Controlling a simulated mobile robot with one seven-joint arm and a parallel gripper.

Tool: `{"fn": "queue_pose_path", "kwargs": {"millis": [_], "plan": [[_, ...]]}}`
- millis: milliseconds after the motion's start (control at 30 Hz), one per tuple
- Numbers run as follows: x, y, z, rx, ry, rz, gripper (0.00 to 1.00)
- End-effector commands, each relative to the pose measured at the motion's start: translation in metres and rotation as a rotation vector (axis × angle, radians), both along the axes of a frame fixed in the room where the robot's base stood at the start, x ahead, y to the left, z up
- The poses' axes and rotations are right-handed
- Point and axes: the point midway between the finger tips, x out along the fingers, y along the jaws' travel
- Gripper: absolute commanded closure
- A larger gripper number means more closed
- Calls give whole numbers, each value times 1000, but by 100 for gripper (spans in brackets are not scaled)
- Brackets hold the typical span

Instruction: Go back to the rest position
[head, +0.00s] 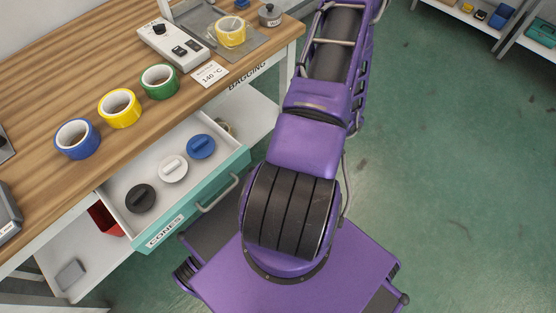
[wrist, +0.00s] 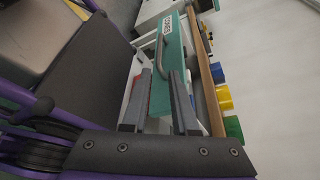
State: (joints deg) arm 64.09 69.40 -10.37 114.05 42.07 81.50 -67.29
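My gripper (wrist: 160,76) shows in the wrist view with its two fingers apart and nothing held between them. Beyond the fingertips is the teal front of the cones drawer (wrist: 172,38) with its grey handle (wrist: 160,58); the gap to them is hard to judge. In the head view my purple arm runs up and out of the top edge, so the gripper is hidden there. The cones drawer (head: 233,168) stands open, holding a black cone (head: 140,198), a white cone (head: 173,169) and a blue cone (head: 201,146).
On the wooden bench (head: 60,95) stand blue (head: 77,139), yellow (head: 120,109) and green (head: 159,82) tape rolls. A sealer (head: 172,42) and a bagged yellow roll (head: 231,31) are at the back. The open drawer juts out near my base. The green floor (head: 450,170) at right is clear.

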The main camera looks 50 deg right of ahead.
Motion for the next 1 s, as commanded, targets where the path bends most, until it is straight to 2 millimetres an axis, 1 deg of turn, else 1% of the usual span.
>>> {"fn": "queue_pose_path", "kwargs": {"millis": [67, 200, 767, 867, 1000], "plan": [[-2, -6, 1, -1, -1, 1, 73], [-3, -9, 2, 0, 1, 0, 73], [-2, -9, 2, -4, 7, 8, 73], [0, -14, 4, -33, 46, 54, 73], [13, -33, 14, -143, 180, 191, 73]]}}
